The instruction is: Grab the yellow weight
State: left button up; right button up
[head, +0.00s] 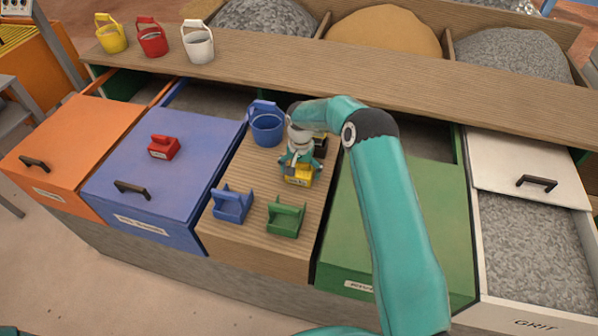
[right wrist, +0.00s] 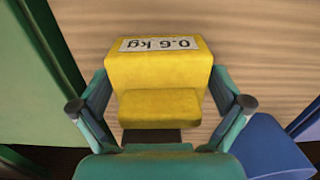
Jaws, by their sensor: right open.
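The yellow weight (head: 298,176), labelled 0.6 kg, stands on the wooden worktop strip between the blue and green lids. In the right wrist view the yellow weight (right wrist: 158,75) lies between the two fingers of my right gripper (right wrist: 161,104). The fingers are spread on either side of it, and I cannot tell whether they touch it. In the head view my right gripper (head: 299,160) is just above and behind the weight and partly covers it. My left gripper is out of view.
A blue weight (head: 232,204) and a green weight (head: 286,217) stand in front of the yellow one. A blue bucket (head: 266,128) is behind left, and a red weight (head: 164,147) sits on the blue lid (head: 120,185). The green lid (head: 345,240) is to the right.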

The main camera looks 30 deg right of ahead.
jog(key=c, duration=1.4)
jog(key=shift+c, duration=1.1)
jog(key=shift+r, duration=0.2)
